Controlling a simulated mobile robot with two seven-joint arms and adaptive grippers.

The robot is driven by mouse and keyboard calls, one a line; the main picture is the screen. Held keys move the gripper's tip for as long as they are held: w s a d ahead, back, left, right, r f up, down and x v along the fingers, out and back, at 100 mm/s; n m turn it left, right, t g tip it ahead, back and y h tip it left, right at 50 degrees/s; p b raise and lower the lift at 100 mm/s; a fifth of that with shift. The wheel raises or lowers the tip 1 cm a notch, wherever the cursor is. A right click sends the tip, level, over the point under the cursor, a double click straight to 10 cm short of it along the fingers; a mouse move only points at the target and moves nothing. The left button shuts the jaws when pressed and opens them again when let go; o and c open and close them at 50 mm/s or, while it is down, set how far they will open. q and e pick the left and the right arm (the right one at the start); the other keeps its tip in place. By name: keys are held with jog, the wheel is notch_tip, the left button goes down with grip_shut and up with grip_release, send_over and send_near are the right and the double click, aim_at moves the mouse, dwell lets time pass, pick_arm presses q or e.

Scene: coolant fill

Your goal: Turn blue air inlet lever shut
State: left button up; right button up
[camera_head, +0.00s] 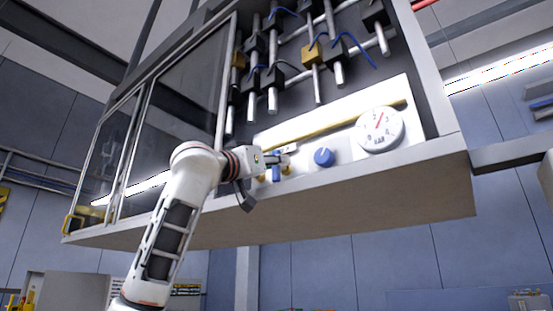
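My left arm rises from the lower left. Its gripper (273,162) is at the lower left part of the white panel (350,125) in the wall cabinet. A small blue part (276,173), perhaps the air inlet lever, shows right beside the gripper tip, with brass-coloured fittings around it. The gripper covers part of that spot, so I cannot tell whether it touches the blue part or whether its fingers are open. A round blue knob (324,157) stands on the panel to the right, apart from the gripper. My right gripper is not in view.
A white dial gauge marked BAR (380,129), with a red needle, sits right of the knob. A yellow pipe (325,124) crosses the panel above. Pipes and valves (312,54) fill the cabinet higher up. The cabinet's lower edge (370,172) juts out below the panel.

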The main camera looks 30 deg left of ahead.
pick_arm(q)
jog(key=shift+w, duration=0.1)
grip_shut()
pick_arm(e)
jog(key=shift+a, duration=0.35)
